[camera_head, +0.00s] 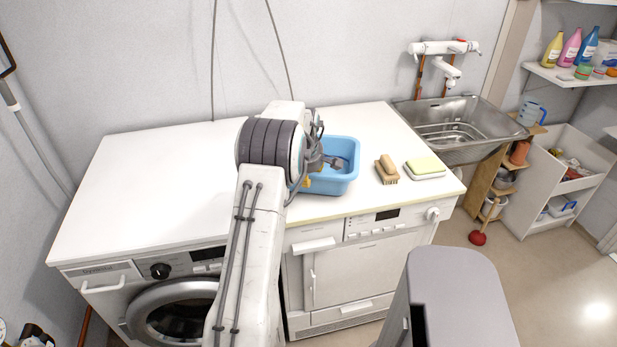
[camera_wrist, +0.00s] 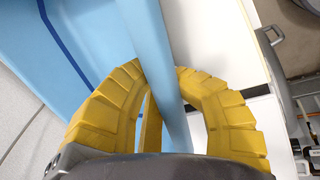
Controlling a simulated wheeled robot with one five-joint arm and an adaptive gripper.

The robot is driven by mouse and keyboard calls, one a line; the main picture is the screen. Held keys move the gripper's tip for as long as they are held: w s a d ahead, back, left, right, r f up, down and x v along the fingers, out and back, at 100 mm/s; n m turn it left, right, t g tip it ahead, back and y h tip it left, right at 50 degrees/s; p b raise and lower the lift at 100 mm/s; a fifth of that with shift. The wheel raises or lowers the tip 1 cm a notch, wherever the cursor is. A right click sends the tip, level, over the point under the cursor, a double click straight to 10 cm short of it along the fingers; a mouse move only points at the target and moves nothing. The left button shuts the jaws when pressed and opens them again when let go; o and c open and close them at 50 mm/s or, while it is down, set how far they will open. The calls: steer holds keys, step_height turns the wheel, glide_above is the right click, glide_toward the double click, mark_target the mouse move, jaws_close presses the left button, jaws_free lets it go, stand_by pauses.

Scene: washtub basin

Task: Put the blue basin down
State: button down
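The blue basin (camera_head: 338,186) is over the white worktop, right of my arm; my arm hides its left side. Whether its base touches the top I cannot tell. In the wrist view the basin (camera_wrist: 95,35) fills the upper left, with a dark blue line on it. My gripper (camera_wrist: 160,72) has its yellow fingers on both sides of the basin's rim, closed against it. In the head view only a bit of yellow from my gripper (camera_head: 306,183) shows at the basin's near left side.
A metal sink (camera_head: 460,128) is farther right. The worktop's left part (camera_head: 150,190) is bare. A washing machine (camera_head: 175,300) and a second white appliance (camera_head: 350,270) stand underneath.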

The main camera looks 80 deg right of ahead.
steer(key=shift+f, duration=0.3)
steer(key=c, duration=1.3)
jaws_free()
steer(key=shift+o, duration=0.2)
steer(key=v, duration=1.2)
